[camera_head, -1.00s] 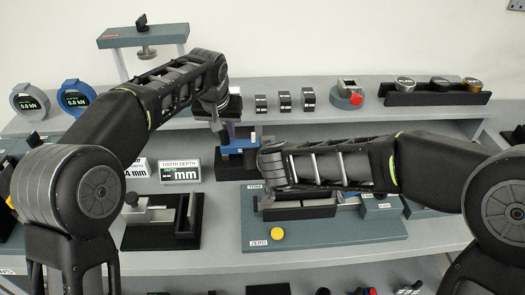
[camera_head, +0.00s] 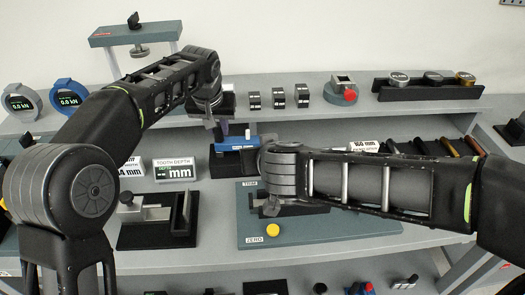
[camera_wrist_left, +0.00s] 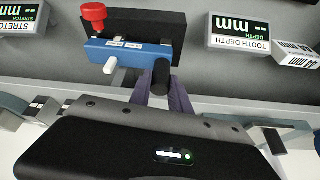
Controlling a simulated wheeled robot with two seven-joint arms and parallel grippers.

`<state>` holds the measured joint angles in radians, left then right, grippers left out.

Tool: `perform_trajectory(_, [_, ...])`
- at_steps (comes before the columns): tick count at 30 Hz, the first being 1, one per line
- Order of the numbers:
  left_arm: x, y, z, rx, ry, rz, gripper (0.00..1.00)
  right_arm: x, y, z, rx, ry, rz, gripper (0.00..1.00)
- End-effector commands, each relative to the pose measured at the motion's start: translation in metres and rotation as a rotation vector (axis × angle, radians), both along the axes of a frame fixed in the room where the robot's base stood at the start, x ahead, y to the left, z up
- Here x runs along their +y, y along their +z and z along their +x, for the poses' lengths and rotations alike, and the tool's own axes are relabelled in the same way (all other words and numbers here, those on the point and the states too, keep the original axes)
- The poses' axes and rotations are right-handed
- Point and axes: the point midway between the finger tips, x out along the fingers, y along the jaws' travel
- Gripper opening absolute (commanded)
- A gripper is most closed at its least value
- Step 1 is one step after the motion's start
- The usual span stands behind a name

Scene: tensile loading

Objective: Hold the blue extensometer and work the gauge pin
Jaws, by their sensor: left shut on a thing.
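The blue extensometer (camera_head: 237,143) sits on its black stand (camera_head: 231,166) on the bench, just below the raised shelf. In the left wrist view the blue extensometer (camera_wrist_left: 123,54) shows a red knob (camera_wrist_left: 94,13), a white pin (camera_wrist_left: 104,63) and a black round post (camera_wrist_left: 161,75). My left gripper (camera_head: 222,129) reaches it from above. Its purple fingers (camera_wrist_left: 160,92) are shut around the black post. My right arm comes in from the right, its wrist over the grey-green ZERO fixture (camera_head: 320,232). The right gripper's fingers cannot be made out.
A yellow button (camera_head: 272,230) is on the fixture's front. Two round gauges (camera_head: 69,96) stand at left.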

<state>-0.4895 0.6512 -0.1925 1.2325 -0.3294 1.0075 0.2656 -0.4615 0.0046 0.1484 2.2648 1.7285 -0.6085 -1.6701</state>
Motion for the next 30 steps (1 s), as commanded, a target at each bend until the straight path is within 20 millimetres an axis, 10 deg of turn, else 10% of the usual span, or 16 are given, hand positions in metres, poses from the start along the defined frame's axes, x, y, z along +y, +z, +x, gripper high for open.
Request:
perform_trajectory(2, [0.0, -0.001, 0.0, 0.002, -0.001, 0.001, 0.0, 0.0, 0.0, 0.0, 0.0, 0.0, 0.0, 0.0])
perform_trajectory(3, [0.0, -0.001, 0.0, 0.002, -0.001, 0.001, 0.25, 0.0, 0.0, 0.0, 0.0, 0.0, 0.0, 0.0])
perform_trajectory(12, [0.0, 0.0, 0.0, 0.001, 0.0, 0.0, 0.48, 0.0, 0.0, 0.0, 0.0, -0.001, 0.001, 0.0])
perform_trajectory(30, [0.001, 0.035, -0.014, -0.004, -0.002, -0.002, 0.48, 0.0, 0.0, 0.0, 0.0, -0.001, 0.001, 0.0])
